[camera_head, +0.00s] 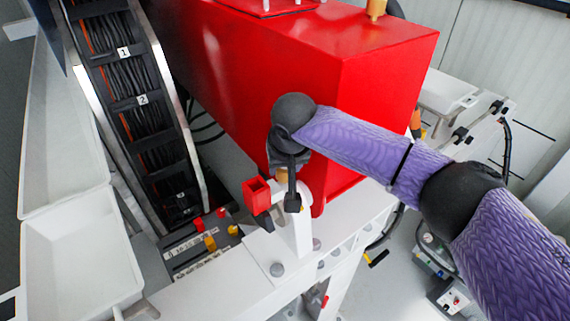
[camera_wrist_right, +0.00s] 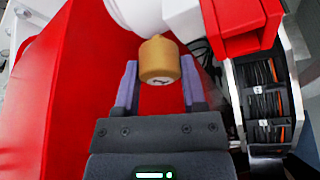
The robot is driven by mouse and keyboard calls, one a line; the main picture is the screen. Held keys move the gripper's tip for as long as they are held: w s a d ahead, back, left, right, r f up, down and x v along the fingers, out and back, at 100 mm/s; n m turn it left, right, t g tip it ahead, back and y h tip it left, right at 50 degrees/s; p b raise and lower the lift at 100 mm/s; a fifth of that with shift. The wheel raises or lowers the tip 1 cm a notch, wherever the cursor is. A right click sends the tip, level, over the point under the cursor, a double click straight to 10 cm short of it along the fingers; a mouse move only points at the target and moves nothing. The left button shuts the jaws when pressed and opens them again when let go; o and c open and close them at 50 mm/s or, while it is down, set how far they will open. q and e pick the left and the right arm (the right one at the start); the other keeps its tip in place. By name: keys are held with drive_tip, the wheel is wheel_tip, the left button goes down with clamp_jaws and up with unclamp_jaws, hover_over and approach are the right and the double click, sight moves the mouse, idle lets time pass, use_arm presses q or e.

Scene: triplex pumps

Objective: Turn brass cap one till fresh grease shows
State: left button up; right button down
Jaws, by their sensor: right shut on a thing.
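The brass cap (camera_wrist_right: 159,55) is in the upper middle of the right wrist view, below a white rounded part. A small dark mark, which I cannot read, is on its near face. My right gripper (camera_wrist_right: 160,78) has one purple finger on each side of the cap and is shut on it. In the head view the right gripper (camera_head: 287,165) is beside the front of the red pump housing (camera_head: 370,85), and only a small tan part of the cap (camera_head: 281,174) shows there. No grease can be made out. My left gripper is not in view.
A red open box-shaped part (camera_head: 256,194) is close to the gripper on a white frame (camera_head: 297,232). A cable tray (camera_head: 135,95) with numbered rungs runs at the left. A panel with red and yellow pieces (camera_head: 205,243) and white bins (camera_head: 85,262) are at lower left.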

drive_tip(key=shift+a+r+m+h+p, duration=0.1)
drive_tip(key=shift+r+m+h+p, duration=0.2)
drive_tip(key=shift+m+p, duration=0.85)
drive_tip(key=shift+f+m+h+p, duration=0.1)
drive_tip(key=shift+m+h+p, duration=0.2)
drive_tip(key=shift+m+p, duration=0.45)
drive_tip(key=shift+f+m+h+p, duration=0.1)
drive_tip(key=shift+m+h+p, duration=0.35)
drive_tip(key=shift+m, duration=0.45)
drive_tip(key=shift+m+h, duration=0.35)
drive_tip(key=shift+m, duration=0.55)
drive_tip(key=shift+m+g, duration=0.3)
drive_tip(key=shift+c, duration=0.7)
unclamp_jaws()
